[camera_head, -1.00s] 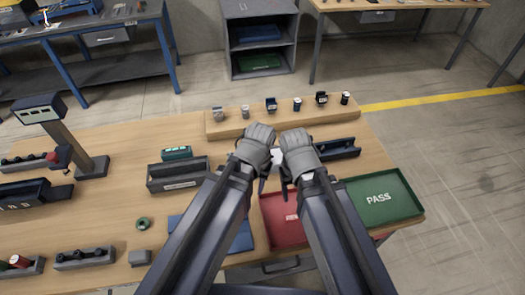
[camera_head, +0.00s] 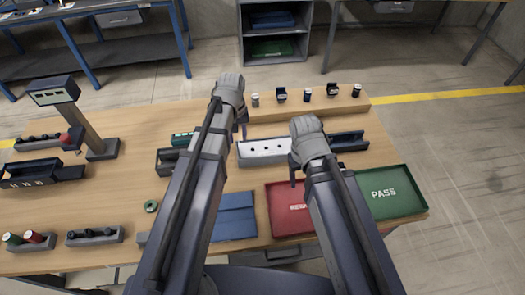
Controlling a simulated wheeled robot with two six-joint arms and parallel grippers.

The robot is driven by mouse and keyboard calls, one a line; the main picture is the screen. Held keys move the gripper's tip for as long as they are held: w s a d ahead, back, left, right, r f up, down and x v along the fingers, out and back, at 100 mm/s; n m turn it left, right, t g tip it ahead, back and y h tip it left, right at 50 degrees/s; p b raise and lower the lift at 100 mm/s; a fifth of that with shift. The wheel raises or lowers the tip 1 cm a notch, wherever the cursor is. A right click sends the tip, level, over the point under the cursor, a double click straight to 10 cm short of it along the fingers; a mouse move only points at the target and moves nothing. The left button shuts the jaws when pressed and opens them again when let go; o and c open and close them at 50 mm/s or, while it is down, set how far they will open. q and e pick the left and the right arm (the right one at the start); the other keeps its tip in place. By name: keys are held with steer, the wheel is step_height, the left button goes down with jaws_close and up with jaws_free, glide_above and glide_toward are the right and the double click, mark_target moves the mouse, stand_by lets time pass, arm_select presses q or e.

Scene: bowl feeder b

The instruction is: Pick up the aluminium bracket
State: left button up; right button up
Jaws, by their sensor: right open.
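I cannot single out the aluminium bracket for certain. A pale tray with several dark spots (camera_head: 264,152) lies mid-table, between and beyond my grippers. A small grey block (camera_head: 143,238) is at the lower left, partly behind my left arm. My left gripper (camera_head: 240,132) is above the table by the wooden shelf and the tray's left end; its finger gap is not clear. My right gripper (camera_head: 293,176) is open, above the table at the tray's right end, its fingers partly hidden by its wrist.
A wooden shelf (camera_head: 320,106) at the back bears several small parts. A red tray (camera_head: 278,222) and green PASS tray (camera_head: 405,208) lie at the right. A blue mat (camera_head: 234,214) is in front. A dark bin (camera_head: 167,163) and a post-mounted display (camera_head: 52,92) stand left.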

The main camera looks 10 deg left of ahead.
arm_select(q)
steer(key=shift+f, duration=0.15)
arm_select(e)
steer(key=shift+f, duration=0.15)
arm_select(q)
step_height(320, 180, down, 5)
steer(key=b, duration=0.5)
arm_select(e)
step_height(320, 180, down, 5)
steer(key=shift+f, duration=0.1)
arm_select(q)
jaws_close()
stand_by(0.8)
